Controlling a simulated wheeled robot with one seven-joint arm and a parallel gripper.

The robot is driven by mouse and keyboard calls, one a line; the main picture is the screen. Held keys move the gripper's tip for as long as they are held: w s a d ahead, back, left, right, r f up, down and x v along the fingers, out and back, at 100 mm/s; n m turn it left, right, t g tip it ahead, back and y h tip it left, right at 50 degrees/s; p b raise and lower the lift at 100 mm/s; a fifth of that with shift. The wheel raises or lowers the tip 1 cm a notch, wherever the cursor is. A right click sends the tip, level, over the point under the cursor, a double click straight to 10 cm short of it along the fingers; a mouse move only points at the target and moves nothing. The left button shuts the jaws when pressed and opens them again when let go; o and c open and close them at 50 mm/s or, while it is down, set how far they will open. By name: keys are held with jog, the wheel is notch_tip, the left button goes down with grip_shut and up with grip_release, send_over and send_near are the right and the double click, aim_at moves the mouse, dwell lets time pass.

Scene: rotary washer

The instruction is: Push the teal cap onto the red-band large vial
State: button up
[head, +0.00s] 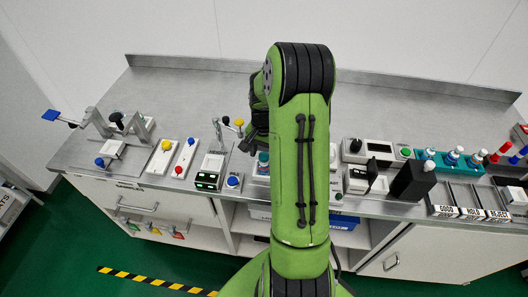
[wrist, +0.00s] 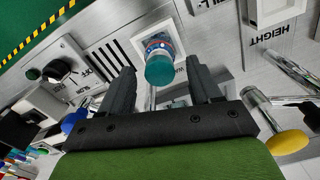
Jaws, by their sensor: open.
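The teal cap (wrist: 160,71) is in the middle of the wrist view, on the near end of a vial (wrist: 157,43) with a little red and blue showing on it. The vial stands in a white square holder (wrist: 178,50). I cannot tell how far the cap is seated. My gripper (wrist: 160,68) is open, with one dark finger on each side of the cap and a visible gap to both. In the head view my green arm covers most of this spot; a bit of teal (head: 263,157) shows at its left edge.
A blue knob (wrist: 74,121) and a yellow knob (wrist: 288,143) flank the gripper in the wrist view. In the head view, a tall black block (head: 412,181) and a teal rack of vials (head: 440,160) stand to the right. The bench's back strip is clear.

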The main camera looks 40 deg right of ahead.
notch_tip(320, 180, up, 16)
jog(key=p, duration=0.2)
jog(key=shift+f, duration=0.15)
jog(key=s+a+r+n+t+h, duration=0.1)
jog(key=s+a+r+n, duration=0.25)
jog(key=a, duration=0.35)
jog(key=s+a+r+n+t, duration=0.1)
jog(key=s+a+r+n, duration=0.15)
jog(key=a+r, duration=0.4)
jog(key=s+a+f+n+t+y, duration=0.1)
jog(key=s+a+f+n+t, duration=0.1)
jog(key=s+a+n, duration=0.5)
jog(key=s+a+t, duration=0.1)
jog(key=s+a, duration=0.1)
jog(key=shift+s+a+f+t, duration=0.3)
jog(key=shift+a+f, duration=0.05)
jog(key=shift+f, duration=0.05)
